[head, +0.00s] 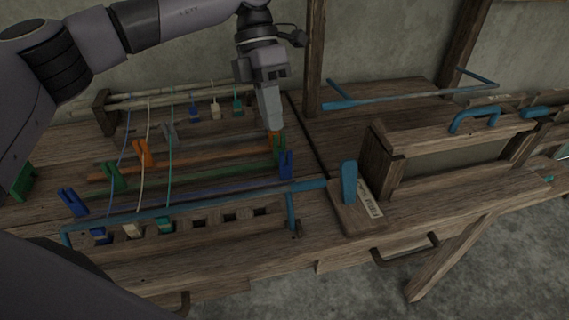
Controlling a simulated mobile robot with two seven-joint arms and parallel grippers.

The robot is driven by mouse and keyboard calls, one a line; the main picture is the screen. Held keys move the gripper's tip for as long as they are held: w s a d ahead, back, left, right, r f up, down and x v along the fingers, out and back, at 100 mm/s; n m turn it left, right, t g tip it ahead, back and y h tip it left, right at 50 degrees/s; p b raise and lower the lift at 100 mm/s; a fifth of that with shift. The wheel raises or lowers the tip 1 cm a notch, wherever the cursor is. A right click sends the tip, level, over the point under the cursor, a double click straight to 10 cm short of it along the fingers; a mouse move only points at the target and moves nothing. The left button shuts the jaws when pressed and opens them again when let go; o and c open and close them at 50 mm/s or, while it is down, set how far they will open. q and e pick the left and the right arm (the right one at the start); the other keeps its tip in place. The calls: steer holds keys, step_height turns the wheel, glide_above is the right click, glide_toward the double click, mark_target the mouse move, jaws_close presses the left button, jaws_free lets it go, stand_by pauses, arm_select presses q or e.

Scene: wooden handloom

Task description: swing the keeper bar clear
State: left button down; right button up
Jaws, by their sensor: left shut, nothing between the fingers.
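A long blue bar (205,208), which looks like the keeper bar, runs across the front of the loom above a row of slots. Its left end bends down at the front left, and its right end reaches toward an upright blue block (348,182) on a wooden plate with a paper label (370,199). My left gripper (274,127) is shut and empty, pointing down behind the bar's right part. My right gripper is not in view.
Orange, green and blue rods with upright pegs lie behind the bar. Cords run to coloured tabs in the slots (199,222). Another blue bar (400,97) lies at the back right. A wooden frame with a blue handle (475,118) stands at the right.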

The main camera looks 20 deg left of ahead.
arm_select(q)
steer(key=shift+f, duration=0.1)
steer(key=x, duration=1)
steer(key=shift+d, duration=0.1)
stand_by(0.5)
